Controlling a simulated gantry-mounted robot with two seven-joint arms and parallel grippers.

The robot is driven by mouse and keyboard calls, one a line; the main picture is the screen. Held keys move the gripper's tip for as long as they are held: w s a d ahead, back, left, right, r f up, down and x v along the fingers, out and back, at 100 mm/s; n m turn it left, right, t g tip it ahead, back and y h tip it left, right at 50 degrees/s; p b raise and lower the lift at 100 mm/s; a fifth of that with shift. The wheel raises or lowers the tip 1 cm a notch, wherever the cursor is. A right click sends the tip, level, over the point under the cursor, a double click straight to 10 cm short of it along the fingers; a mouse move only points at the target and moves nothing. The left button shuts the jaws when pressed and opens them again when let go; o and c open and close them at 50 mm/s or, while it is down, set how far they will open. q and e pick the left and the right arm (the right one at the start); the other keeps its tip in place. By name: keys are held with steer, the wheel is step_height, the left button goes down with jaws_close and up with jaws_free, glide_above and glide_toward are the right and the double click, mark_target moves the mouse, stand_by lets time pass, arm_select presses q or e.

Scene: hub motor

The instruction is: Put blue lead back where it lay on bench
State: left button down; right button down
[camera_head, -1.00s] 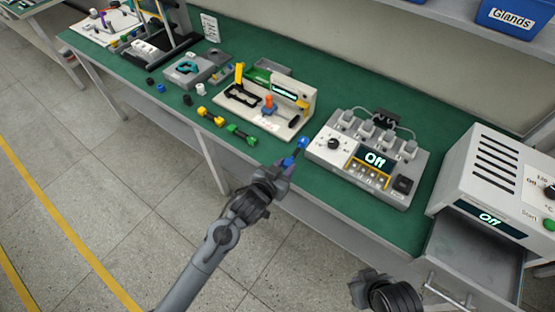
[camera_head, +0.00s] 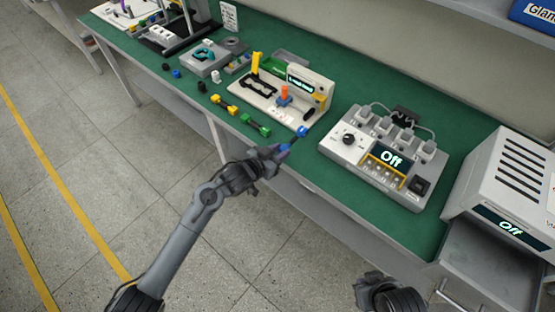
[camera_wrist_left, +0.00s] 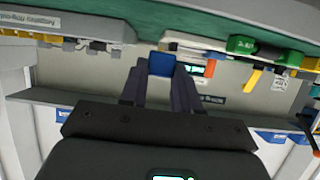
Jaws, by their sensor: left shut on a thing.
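The blue lead (camera_head: 300,131) is held in my left gripper (camera_head: 284,149), at the front edge of the green bench. Its blue end points up and toward the bench. In the left wrist view the blue lead (camera_wrist_left: 162,64) sits between the two dark fingers, which are shut on it. The green lead (camera_head: 254,125) and the yellow lead (camera_head: 224,105) lie on the bench to the left of the gripper. My right gripper (camera_head: 378,285) is low at the bottom, in front of the bench; its fingers do not show clearly.
A white tester (camera_head: 285,95) with an orange knob stands behind the leads. A grey power unit (camera_head: 385,157) reading "Off" stands to the right, then a white oven (camera_head: 510,185) above an open drawer. Small coloured caps lie to the left. A narrow green strip (camera_head: 310,165) is bare beside the power unit.

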arm_select(q)
steer(key=shift+w+a+f, duration=0.15)
steer(key=shift+a+f, duration=0.05)
steer(key=shift+f, duration=0.05)
steer(key=shift+f+b, duration=0.6)
steer(key=shift+f, duration=1.25)
steer(key=shift+f, duration=0.15)
steer(key=c, duration=0.8)
jaws_free()
